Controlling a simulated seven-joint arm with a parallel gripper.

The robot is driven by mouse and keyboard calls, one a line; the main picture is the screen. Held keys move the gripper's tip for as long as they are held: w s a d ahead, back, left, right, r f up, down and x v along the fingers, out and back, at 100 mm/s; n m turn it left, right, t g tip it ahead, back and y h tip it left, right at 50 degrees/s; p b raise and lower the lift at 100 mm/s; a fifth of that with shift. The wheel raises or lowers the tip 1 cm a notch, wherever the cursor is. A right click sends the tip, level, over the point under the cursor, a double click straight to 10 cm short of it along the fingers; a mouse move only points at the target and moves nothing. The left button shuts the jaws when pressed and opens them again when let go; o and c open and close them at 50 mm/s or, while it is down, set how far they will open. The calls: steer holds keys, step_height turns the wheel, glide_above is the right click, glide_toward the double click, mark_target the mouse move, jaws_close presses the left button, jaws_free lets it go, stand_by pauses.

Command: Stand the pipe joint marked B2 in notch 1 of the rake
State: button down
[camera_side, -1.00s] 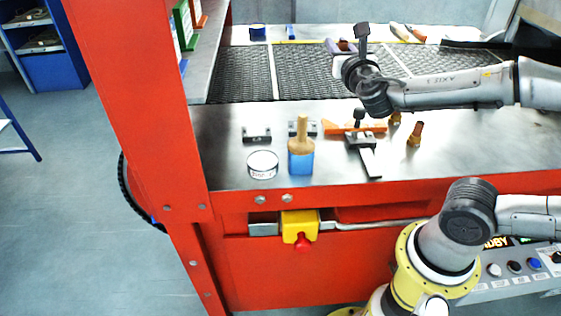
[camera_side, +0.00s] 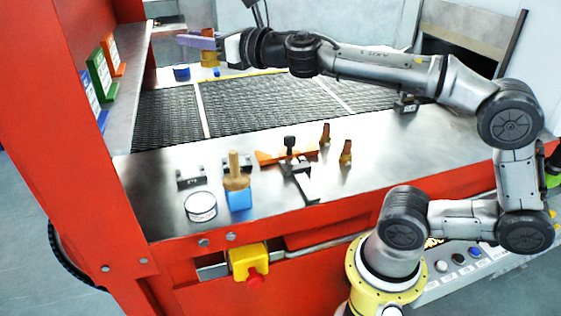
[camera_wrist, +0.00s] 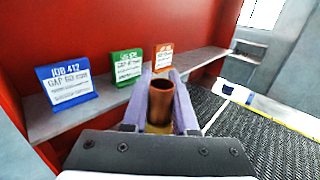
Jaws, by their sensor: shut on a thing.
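My gripper (camera_side: 200,42), with pale purple fingers, is at the far left above the belt in the side view. It is shut on a copper-brown pipe joint (camera_side: 209,60), held upright in the air. In the wrist view, the pipe joint (camera_wrist: 160,103) stands between the two fingers (camera_wrist: 160,98), its open round end up; no mark is readable. An orange bar (camera_side: 270,157) lies under a clamp on the steel table and may be the rake; its notches are too small to tell. Two similar brown joints (camera_side: 325,134) (camera_side: 346,153) stand to its right.
A dark clamp (camera_side: 290,150) stands by the orange bar. A shelf (camera_wrist: 105,108) with blue, green and orange cards is close to my gripper. The mesh belt (camera_side: 250,105) looks mostly clear.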

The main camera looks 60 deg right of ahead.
steer(key=s+d+f+m+g+h, duration=0.1)
steer(key=s+d+f+m+h, duration=0.2)
steer(key=d+h, duration=0.35)
steer(key=m+g+h, duration=0.4)
steer(key=m+h, duration=0.1)
steer(key=h, duration=0.1)
glide_above(267, 165)
step_height(267, 165, down, 8)
steer(key=s+a+f+m+g+h, duration=0.1)
steer(key=s+f+m+g+h, duration=0.15)
steer(key=s, duration=0.45)
steer(key=s+a+f+m+g+h, duration=0.1)
steer(key=s+f+m+g, duration=0.15)
steer(key=s, duration=0.55)
steer(key=w+f, duration=0.3)
steer(key=w, duration=0.1)
steer(key=w+d+f+n+t+y, duration=0.1)
steer(key=w+f, duration=0.2)
steer(key=w, duration=0.2)
steer(key=w+f+n+t, duration=0.1)
steer(key=w+f, duration=0.3)
steer(key=w, duration=0.1)
steer(key=shift+d+y, duration=0.3)
steer(key=shift+w+d+f, duration=0.1)
steer(key=shift+w+f, duration=0.2)
steer(key=shift+f, duration=0.05)
steer(key=shift+w+f, duration=0.15)
steer(key=shift+f, duration=1.55)
